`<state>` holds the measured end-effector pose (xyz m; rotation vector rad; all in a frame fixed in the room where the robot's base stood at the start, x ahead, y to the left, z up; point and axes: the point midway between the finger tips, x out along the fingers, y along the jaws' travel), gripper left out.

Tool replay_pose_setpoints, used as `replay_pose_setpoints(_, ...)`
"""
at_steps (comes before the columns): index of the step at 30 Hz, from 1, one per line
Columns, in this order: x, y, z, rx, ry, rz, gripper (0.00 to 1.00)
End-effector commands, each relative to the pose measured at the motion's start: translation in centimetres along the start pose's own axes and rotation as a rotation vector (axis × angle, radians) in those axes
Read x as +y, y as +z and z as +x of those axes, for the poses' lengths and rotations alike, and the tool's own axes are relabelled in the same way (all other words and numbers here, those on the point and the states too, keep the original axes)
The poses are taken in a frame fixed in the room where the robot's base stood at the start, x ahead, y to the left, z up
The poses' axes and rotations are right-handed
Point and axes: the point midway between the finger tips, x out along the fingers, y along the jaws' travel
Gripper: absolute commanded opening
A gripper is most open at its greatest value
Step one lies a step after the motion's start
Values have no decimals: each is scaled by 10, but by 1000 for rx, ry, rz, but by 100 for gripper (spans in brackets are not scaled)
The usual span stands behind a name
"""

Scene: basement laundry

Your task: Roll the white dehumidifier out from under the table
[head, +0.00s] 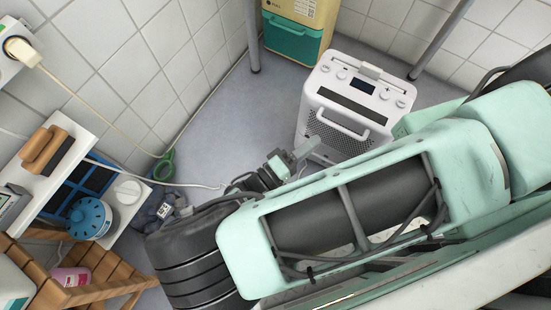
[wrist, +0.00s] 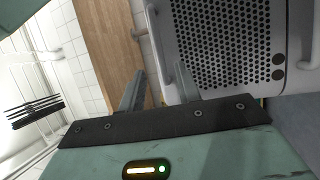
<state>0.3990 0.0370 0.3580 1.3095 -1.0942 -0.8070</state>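The white dehumidifier (head: 311,105) stands upright on the grey floor, between two metal table legs (head: 253,40) in the head view. Its top has knobs and a small dark display, and a white bar handle (head: 341,125) crosses its perforated front. My gripper (head: 300,155) is just in front of its lower left side in the head view. In the wrist view the dehumidifier's grille (wrist: 222,45) fills the upper right, with a pale bar (wrist: 161,45) along its left. My gripper (wrist: 160,92) has its fingers apart there, with nothing visibly held. Contact with the bar cannot be told.
A yellow and teal container (head: 292,42) stands behind the dehumidifier. A second table leg (head: 440,40) is at the right. A wooden rack (head: 95,278) stands lower left.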

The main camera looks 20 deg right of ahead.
Motion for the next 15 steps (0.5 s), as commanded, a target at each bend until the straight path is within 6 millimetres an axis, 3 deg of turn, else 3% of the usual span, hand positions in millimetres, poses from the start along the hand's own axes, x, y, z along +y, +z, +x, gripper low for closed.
replay_pose_setpoints(9, -1, 0, -72, 2, -4, 1, 33)
replay_pose_setpoints(15, -1, 0, -98, 1, -2, -1, 33)
